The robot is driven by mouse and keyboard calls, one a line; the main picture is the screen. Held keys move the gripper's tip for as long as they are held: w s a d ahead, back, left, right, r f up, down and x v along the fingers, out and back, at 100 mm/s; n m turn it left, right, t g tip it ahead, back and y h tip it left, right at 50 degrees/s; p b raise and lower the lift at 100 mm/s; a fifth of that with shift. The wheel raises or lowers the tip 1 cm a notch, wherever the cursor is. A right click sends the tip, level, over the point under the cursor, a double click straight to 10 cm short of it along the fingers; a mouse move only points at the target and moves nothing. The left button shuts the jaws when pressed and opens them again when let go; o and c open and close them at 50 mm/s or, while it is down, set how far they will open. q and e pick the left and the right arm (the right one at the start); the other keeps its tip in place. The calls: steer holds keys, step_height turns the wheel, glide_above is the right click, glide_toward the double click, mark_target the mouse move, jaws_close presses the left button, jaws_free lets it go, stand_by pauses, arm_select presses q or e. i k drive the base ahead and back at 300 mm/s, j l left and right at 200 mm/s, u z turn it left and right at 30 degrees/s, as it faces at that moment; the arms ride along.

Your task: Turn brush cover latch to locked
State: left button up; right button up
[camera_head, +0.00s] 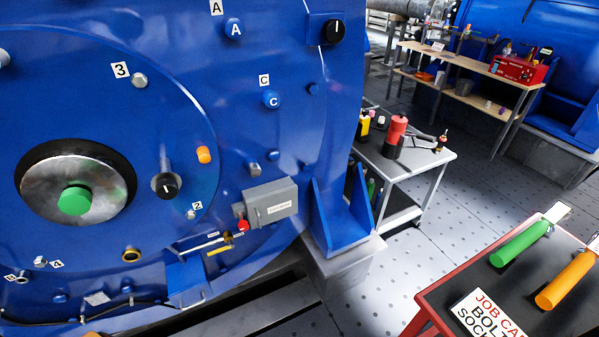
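Two black round knobs with white pointer marks show on the big blue motor (235,75). One knob (334,31) sits on a blue raised panel at the upper right edge of the motor, its white mark close to vertical. I cannot tell from any label which knob is the brush cover latch. Neither of my grippers is in view.
A grey terminal box (270,202) and a red-tipped valve (243,226) stick out low on the motor. A red-edged table (450,290) with green and orange handled tools stands at lower right. A grey cart (420,165) stands behind. The floor between is clear.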

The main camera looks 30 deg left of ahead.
mark_target(243, 226)
steer(key=u, duration=1.35)
